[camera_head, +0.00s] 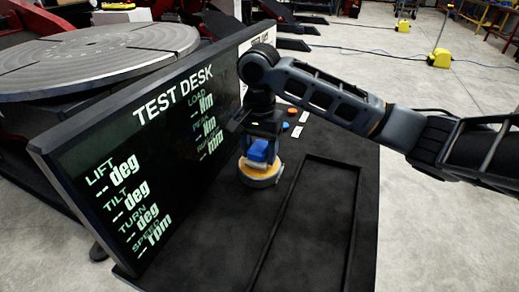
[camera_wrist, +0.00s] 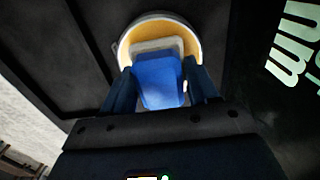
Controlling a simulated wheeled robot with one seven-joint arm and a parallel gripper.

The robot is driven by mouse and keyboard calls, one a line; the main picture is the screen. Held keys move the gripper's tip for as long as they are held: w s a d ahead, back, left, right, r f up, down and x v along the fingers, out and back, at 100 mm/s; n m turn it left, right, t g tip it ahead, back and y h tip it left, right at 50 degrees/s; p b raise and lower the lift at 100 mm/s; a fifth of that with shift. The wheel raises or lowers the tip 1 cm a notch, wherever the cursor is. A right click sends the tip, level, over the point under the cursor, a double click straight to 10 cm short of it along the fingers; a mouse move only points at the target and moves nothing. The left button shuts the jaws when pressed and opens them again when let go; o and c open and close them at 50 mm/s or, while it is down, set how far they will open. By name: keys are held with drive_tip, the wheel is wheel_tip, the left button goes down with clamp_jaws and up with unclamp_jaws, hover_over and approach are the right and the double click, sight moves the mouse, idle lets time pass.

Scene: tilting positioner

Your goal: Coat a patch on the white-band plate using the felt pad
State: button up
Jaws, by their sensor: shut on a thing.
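My gripper (camera_head: 261,141) is at the desk, pointing down. It is shut on the blue block (camera_head: 262,153) of the felt pad. In the wrist view the two fingers of my gripper (camera_wrist: 158,84) flank the blue block (camera_wrist: 159,78), which has a pale layer (camera_wrist: 158,46) under it. The pad is over a round yellow dish (camera_head: 261,178) with a pale rim. The dish also shows in the wrist view (camera_wrist: 133,39). I cannot tell whether the pad touches the dish's surface. I cannot make out a white-band plate in either view.
A black TEST DESK display (camera_head: 150,150) stands close left of my gripper. The dark desk (camera_head: 215,240) has an empty recessed tray (camera_head: 310,225) at right. Orange and blue buttons (camera_head: 291,111) are behind. A large grey slotted turntable (camera_head: 95,62) is beyond the display.

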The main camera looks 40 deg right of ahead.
sight(260, 146)
drive_tip(key=shift+f, duration=0.5)
idle(0.7)
drive_tip(key=shift+f+p, duration=0.15)
drive_tip(key=shift+p, duration=0.15)
idle(2.1)
wheel_tip(260, 146, up, 7)
drive_tip(key=p, duration=0.8)
idle(0.9)
